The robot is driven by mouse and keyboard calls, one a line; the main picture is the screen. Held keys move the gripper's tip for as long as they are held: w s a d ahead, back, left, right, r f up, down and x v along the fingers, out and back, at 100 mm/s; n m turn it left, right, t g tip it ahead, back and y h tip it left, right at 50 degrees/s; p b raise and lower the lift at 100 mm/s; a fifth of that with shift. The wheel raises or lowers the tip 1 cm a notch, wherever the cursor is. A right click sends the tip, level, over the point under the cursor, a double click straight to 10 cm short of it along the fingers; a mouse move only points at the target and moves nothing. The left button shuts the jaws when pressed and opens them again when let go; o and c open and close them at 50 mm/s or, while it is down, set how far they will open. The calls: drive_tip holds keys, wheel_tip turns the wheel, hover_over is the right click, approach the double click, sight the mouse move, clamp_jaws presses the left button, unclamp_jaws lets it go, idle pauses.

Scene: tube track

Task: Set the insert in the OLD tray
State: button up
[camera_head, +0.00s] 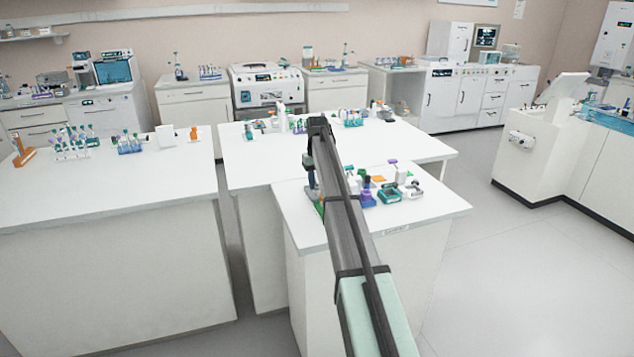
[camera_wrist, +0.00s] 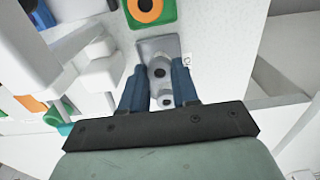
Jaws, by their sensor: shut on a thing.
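In the wrist view, my gripper (camera_wrist: 159,78) has its two blue fingers shut on a small grey insert (camera_wrist: 159,70) with a dark round hole. A flat grey square piece (camera_wrist: 158,46) shows just beyond the fingertips, close to the insert. I cannot tell whether they touch. A small white label (camera_wrist: 187,60) is beside the right finger, too small to read. I cannot pick out the OLD tray by its name. In the head view, my arm hides much of the near bench's left side, and the insert cannot be made out.
A green block with an orange ring (camera_wrist: 150,10) lies beyond the grey square. White blocky items (camera_wrist: 103,73) and a green-and-orange piece (camera_wrist: 62,112) are at the left. In the head view, several small devices (camera_head: 388,194) stand on the near bench (camera_head: 430,207), whose front right is clear.

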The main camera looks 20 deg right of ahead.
drive_tip(key=shift+f, duration=0.15)
drive_tip(key=o, duration=0.9)
wheel_tip(320, 180, up, 14)
drive_tip(key=shift+f, duration=0.1)
idle(0.7)
drive_tip(key=shift+o, duration=0.2)
